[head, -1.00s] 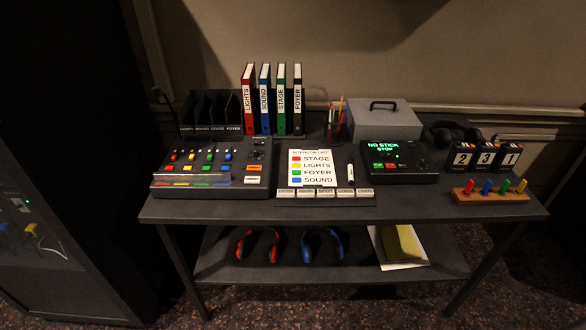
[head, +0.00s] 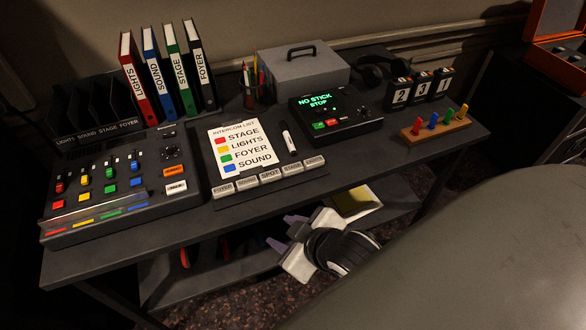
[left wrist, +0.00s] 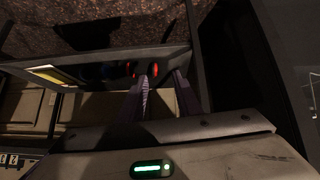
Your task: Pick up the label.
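Several small pale labels stand in a row on a dark strip at the desk's front edge, below the intercom list (head: 235,148). The middle label (head: 270,174) seems to read SPOT, and the leftmost label (head: 223,189) seems to read FOYER. No label is identifiable there.
The mixer (head: 120,190) lies left of the labels, with binders (head: 165,72) behind it. A black marker (head: 288,139) lies beside the list. The cue box (head: 335,112) and the peg board (head: 436,128) stand to the right. The lower shelf (head: 215,275) is under the desk.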

